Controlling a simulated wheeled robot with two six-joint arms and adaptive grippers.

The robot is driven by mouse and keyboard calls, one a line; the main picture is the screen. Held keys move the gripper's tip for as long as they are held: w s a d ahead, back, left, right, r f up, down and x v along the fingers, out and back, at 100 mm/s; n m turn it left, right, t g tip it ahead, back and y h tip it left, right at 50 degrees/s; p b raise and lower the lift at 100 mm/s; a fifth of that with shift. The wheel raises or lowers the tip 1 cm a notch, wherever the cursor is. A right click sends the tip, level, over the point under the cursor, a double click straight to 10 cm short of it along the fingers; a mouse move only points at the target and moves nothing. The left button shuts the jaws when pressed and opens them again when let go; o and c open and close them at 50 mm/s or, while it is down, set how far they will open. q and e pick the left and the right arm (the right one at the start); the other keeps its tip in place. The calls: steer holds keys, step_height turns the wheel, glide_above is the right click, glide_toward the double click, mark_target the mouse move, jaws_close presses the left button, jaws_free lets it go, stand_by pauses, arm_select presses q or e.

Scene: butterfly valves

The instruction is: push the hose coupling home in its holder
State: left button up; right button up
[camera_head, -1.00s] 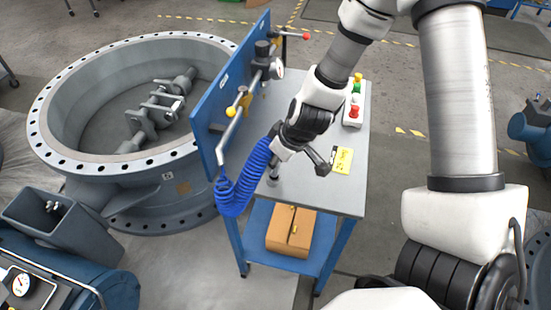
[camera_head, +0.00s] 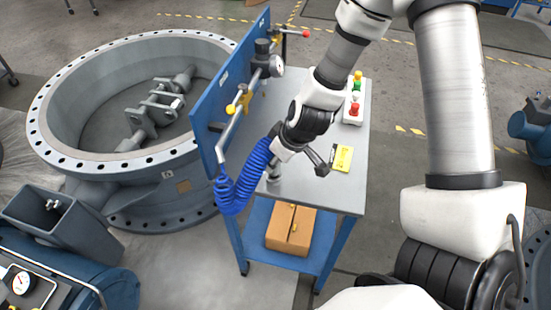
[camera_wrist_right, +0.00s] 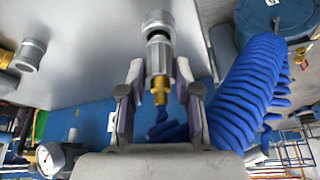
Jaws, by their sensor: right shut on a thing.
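The hose coupling, a silver sleeve (camera_wrist_right: 158,58) with a brass end, shows in the right wrist view between the fingers of my right gripper (camera_wrist_right: 160,92). The gripper is shut on it. A silver socket (camera_wrist_right: 157,22), seemingly the holder, lies in line just beyond the coupling, with a dark ring between them. I cannot tell how deep the coupling sits. In the head view my right gripper (camera_head: 274,153) is over the near left part of the table, above a short grey post (camera_head: 273,176). The coiled blue hose (camera_head: 238,190) hangs beside it. My left gripper is not in view.
A blue upright panel (camera_head: 205,115) with a gauge (camera_head: 277,66) and levers stands left of the gripper. A yellow label (camera_head: 342,158) and a button box (camera_head: 354,108) are on the grey table (camera_head: 325,190). A large flanged valve body (camera_head: 95,165) stands further left.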

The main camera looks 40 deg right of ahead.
steer(key=shift+f+b, duration=0.45)
steer(key=shift+f, duration=0.2)
stand_by(1.1)
steer(key=o, duration=1.6)
step_height(320, 180, up, 8)
steer(key=p, duration=0.8)
steer(key=shift+f, duration=0.2)
